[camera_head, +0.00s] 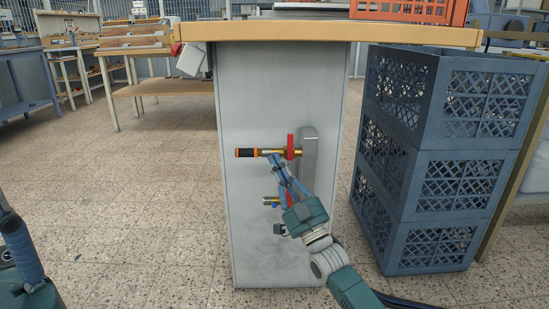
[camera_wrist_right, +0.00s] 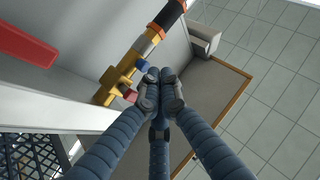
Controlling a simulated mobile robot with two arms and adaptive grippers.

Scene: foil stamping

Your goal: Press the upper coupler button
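The upper coupler (camera_head: 268,152) is a brass fitting with a black and orange end on its left, on the side panel of the table. It also shows in the right wrist view (camera_wrist_right: 128,71), with small blue parts on it. A lower brass coupler (camera_head: 271,201) with a blue part sits below it. My right gripper (camera_head: 275,163) has its fingers together, with tips just below the upper coupler. In the right wrist view its tips (camera_wrist_right: 160,82) are beside the coupler's blue part; contact cannot be told. My left gripper (camera_head: 14,235) is partly cut off at the left edge.
A red valve handle (camera_head: 290,147) stands just right of the upper coupler, by a grey upright block (camera_head: 309,152). Stacked blue-grey crates (camera_head: 463,137) stand close on the right. Open tiled floor (camera_head: 140,190) lies to the left.

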